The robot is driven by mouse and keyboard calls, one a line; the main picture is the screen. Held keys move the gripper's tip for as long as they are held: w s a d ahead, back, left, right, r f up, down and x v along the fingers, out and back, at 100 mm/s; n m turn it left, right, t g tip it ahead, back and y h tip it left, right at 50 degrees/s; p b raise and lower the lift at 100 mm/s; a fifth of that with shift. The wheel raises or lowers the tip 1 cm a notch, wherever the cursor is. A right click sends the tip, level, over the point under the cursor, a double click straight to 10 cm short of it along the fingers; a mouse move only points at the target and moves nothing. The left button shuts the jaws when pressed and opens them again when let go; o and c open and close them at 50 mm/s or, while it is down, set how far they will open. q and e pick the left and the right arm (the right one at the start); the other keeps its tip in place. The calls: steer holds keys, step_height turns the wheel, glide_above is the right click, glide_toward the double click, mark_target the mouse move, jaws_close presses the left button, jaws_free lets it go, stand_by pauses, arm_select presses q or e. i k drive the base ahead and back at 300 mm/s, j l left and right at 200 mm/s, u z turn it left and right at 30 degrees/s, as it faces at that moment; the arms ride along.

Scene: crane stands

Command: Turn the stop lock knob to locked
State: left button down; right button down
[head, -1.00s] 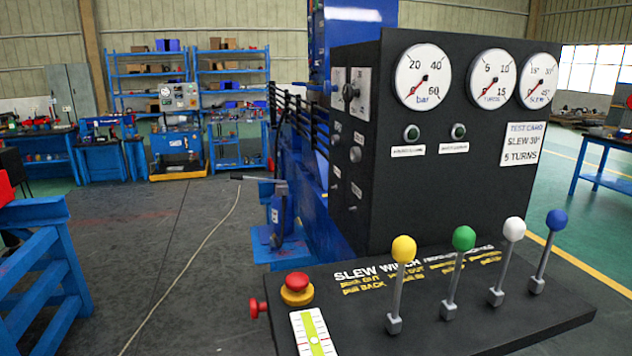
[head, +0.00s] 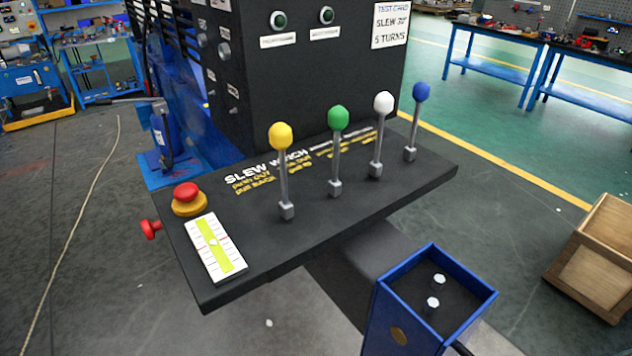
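A red knob (head: 150,229) sticks out from the left side edge of the black control desk (head: 350,210). A red mushroom button (head: 187,193) on a yellow collar stands on the desk top just beside it. I cannot tell for certain which of these is the stop lock knob, and I see no readable lock marking on either. Neither of my grippers is in view.
Yellow (head: 281,136), green (head: 338,118), white (head: 383,103) and blue (head: 422,92) ball levers stand on the desk. A white and lime level strip (head: 214,247) lies at its left. A blue open box (head: 400,310) and a wooden crate (head: 600,260) stand right.

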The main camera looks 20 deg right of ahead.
mark_target(149, 228)
steer(key=k+j, duration=0.1)
steer(key=j, duration=0.5)
steer(key=j+z, duration=0.15)
steer(key=z, duration=1)
